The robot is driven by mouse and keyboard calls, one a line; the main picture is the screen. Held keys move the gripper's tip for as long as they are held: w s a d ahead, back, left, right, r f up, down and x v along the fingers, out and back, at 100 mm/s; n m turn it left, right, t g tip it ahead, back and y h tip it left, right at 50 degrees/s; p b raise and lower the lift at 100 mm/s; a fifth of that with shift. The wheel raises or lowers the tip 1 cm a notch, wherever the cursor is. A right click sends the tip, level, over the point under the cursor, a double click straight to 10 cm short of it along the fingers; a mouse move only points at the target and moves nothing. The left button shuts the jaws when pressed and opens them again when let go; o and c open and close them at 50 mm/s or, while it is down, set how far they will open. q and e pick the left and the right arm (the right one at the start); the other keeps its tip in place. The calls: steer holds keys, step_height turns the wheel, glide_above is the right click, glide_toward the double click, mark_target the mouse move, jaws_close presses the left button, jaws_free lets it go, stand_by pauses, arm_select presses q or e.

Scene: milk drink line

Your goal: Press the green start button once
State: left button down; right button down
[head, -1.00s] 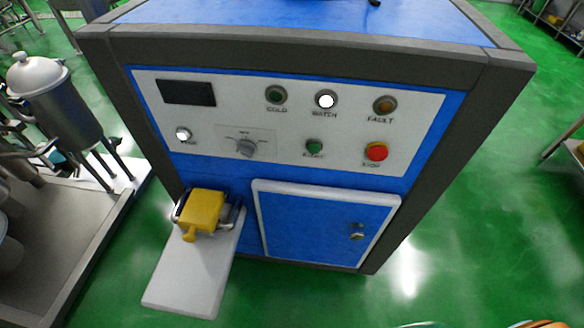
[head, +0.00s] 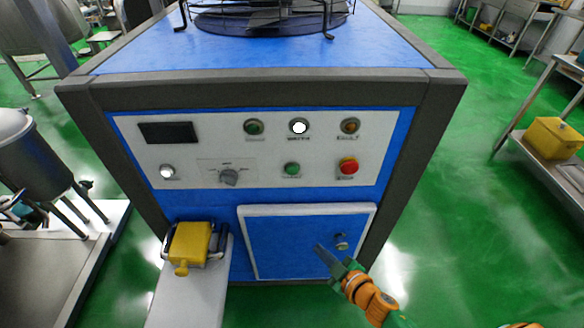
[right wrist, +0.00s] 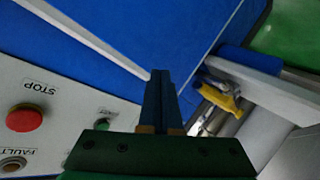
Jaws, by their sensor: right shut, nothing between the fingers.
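The green start button (head: 292,169) sits on the white control panel (head: 370,130) of the blue machine, left of the red stop button (head: 348,166). My right gripper (head: 320,248) is below and right of the start button, in front of the blue door, with its fingers shut and empty. In the right wrist view the closed fingers (right wrist: 160,76) stick up in the middle. There the start button (right wrist: 102,124) shows small at the left of the fingers, partly covered by the gripper body. The red stop button (right wrist: 25,118) is further left. My left gripper is not in view.
A blue door (head: 290,240) with a knob is below the panel. A yellow device (head: 190,243) stands on a white shelf (head: 190,300) at lower left. A steel vessel (head: 30,155) is further left.

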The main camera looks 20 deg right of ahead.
mark_target(292, 171)
steer(key=w+a+r+n+t+y, duration=0.1)
steer(key=a+r+n+y, duration=0.1)
steer(key=r, duration=0.6)
steer(key=w+a+r+n+t+y+p, duration=0.1)
steer(key=a+r+n+y, duration=0.2)
steer(key=r, duration=0.5)
steer(key=shift+w+a+r+n+y, duration=0.2)
steer(key=shift+w+a+n+y, duration=0.15)
steer(key=shift+n, duration=0.45)
steer(key=shift+w, duration=0.1)
steer(key=w+d+b, duration=0.2)
steer(key=w, duration=0.6)
steer(key=shift+d, duration=0.2)
steer(key=shift+w, duration=0.15)
steer(key=shift+w+d, duration=0.15)
steer(key=shift+w, duration=0.25)
